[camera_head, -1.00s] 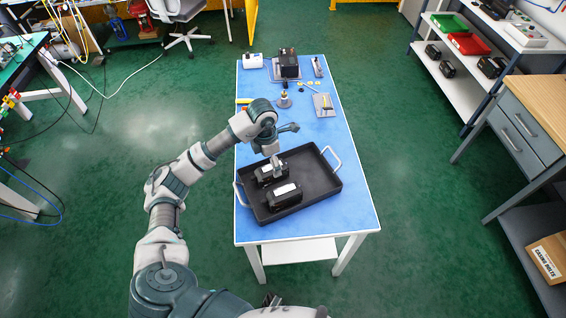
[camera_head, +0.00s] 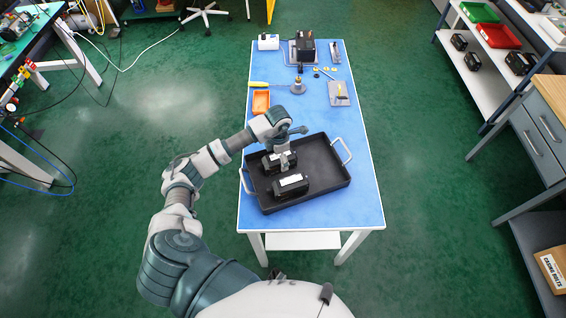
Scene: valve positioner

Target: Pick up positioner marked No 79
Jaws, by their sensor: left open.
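Two black positioners with white labels lie in a black tray (camera_head: 325,177) on the blue table. The nearer positioner (camera_head: 291,186) lies clear of my gripper. The farther positioner (camera_head: 269,163) is partly hidden by my left gripper (camera_head: 285,166). The label markings are too small to read, so I cannot tell which is No 79. My left gripper points down at the right part of the farther positioner and is open. I cannot tell whether the fingers are around it or above it. My right gripper is not in view.
The blue table (camera_head: 345,213) also bears an orange bin (camera_head: 261,102), a black device (camera_head: 303,49), a white box (camera_head: 268,42) and small tools. The tray's right side is empty. A shelf with green (camera_head: 480,13) and red (camera_head: 499,36) bins stands at right.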

